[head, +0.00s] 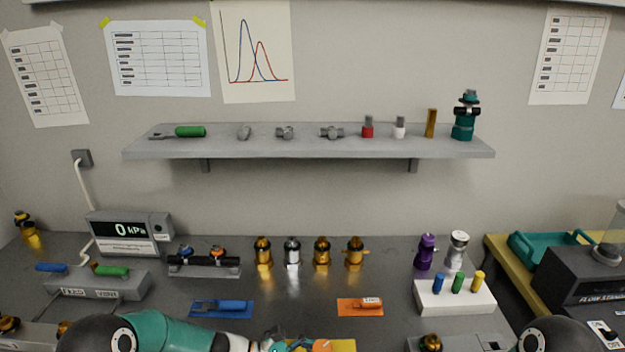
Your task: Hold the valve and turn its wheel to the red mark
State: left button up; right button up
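No valve wheel with a red mark can be made out for certain. A round orange piece (322,346), possibly a wheel, shows at the bottom edge, over a yellow mat (346,345); its lower part is cut off. My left gripper (278,345) is at the bottom edge just left of the orange piece, mostly out of frame. Its fingers are too cropped to tell open from shut. A dark double fitting (204,266) with an orange and a blue knob stands on the bench at left centre. My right gripper is not in view; only part of its arm shows at lower right.
Several brass and silver fittings (322,254) stand behind the mats. A blue-handled tool lies on a blue mat (196,312), an orange one on an orange mat (343,308). A white block (455,297) holds coloured plugs. A gauge box (125,232) stands left. A shelf (300,148) hangs above.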

pick_arm(q)
jog(key=shift+c, duration=0.2)
grip_shut()
dwell(0.6)
dwell(0.5)
